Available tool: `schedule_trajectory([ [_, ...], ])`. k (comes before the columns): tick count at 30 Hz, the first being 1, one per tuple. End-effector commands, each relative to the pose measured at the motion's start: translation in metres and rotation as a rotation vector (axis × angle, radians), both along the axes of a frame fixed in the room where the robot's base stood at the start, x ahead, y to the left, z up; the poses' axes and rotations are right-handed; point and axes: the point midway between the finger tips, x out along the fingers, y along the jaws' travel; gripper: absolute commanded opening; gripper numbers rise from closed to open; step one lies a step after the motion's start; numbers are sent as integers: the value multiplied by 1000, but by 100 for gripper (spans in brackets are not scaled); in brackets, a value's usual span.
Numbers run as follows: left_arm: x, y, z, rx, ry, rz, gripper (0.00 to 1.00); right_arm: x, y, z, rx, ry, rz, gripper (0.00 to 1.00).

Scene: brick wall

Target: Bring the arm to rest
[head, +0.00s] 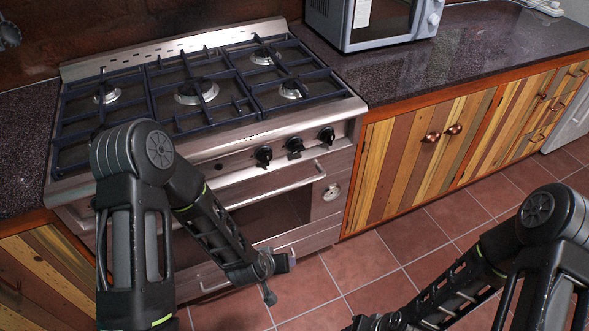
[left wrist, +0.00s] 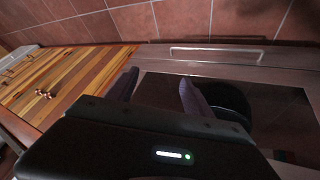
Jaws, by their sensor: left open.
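My left arm comes in from the left in the head view, with its forearm angled down in front of the stove. My left gripper (head: 280,279) is open and empty in front of the oven's lower part. Its two fingers stand apart in the left wrist view (left wrist: 157,92), with nothing between them. My right arm reaches down and left at the lower right. The right gripper (head: 372,323) is cut off by the bottom edge, so its jaws cannot be made out.
A steel stove (head: 335,163) with black grates and knobs stands close in front. Its oven handle (head: 262,186) sticks out near my left forearm. A microwave (head: 372,22) sits on the dark counter (head: 470,50) above wooden cabinets (head: 400,165). The tiled floor (head: 385,262) between the arms is clear.

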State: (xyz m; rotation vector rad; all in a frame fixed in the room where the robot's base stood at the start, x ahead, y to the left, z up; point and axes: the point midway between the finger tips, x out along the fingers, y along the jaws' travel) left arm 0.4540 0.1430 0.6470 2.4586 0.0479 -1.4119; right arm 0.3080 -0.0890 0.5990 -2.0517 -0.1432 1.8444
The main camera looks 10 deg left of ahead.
Motion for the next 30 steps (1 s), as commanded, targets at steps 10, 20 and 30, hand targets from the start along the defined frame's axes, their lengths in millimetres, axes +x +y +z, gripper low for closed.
schedule_trajectory([
  [10,-143,-61,-42,-169,370,-156,59,-24,14,4,28,50,49,36],
  [20,-175,-70,-44,-200,454,-186,59,-29,16,4,33,61,59,36],
  [30,-174,-70,-44,-199,451,-186,59,-29,16,4,32,60,57,36],
])
